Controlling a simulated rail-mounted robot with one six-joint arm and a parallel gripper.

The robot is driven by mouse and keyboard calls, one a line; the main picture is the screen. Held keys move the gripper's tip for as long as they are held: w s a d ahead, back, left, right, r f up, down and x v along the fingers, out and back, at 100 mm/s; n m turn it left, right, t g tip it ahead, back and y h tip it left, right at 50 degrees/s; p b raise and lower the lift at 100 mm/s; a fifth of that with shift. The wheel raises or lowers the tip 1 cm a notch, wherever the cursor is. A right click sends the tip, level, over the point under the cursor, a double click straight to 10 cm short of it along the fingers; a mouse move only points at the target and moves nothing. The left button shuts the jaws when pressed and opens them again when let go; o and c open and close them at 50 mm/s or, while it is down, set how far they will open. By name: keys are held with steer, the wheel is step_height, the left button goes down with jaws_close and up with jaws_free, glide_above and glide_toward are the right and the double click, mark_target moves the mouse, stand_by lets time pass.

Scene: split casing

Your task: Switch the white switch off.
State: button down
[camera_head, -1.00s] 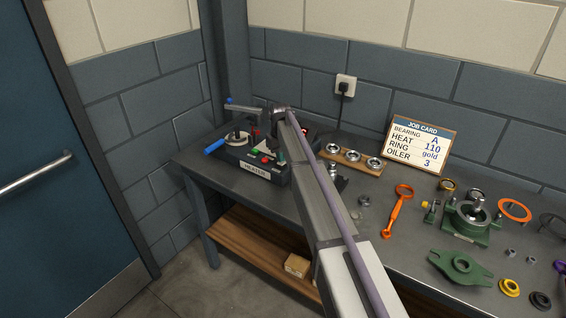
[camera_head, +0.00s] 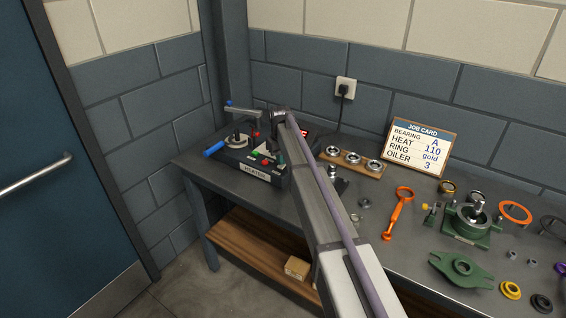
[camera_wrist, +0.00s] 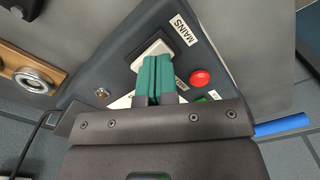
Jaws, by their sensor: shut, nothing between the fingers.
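The white switch (camera_wrist: 150,50) shows in the wrist view beside the MAINS label (camera_wrist: 184,30) on the heater's dark panel. My gripper (camera_wrist: 155,64) has green fingers pressed together with nothing between them. Its fingertips overlap the near part of the switch, hiding some of it; I cannot tell whether they touch it or which way it is tipped. In the head view, the heater (camera_head: 257,173) stands at the left end of the bench, with my arm over it. The switch cannot be made out there.
A red button (camera_wrist: 200,78) lies close right of the fingers in the wrist view. A blue handle (camera_head: 214,148) sticks out left of the heater. A wooden tray of bearings (camera_head: 339,160) stands to its right, and a job card (camera_head: 421,144) is behind on the bench.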

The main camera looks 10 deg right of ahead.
step_height(320, 180, up, 6)
steer(key=p, duration=0.5)
steer(key=shift+r+p, duration=0.2)
steer(key=shift+p, duration=0.1)
steer(key=shift+f, duration=0.15)
steer(key=shift+s, duration=0.35)
steer(key=s+m, duration=0.3)
steer(key=s, duration=3.6)
steer(key=shift+s, duration=0.25)
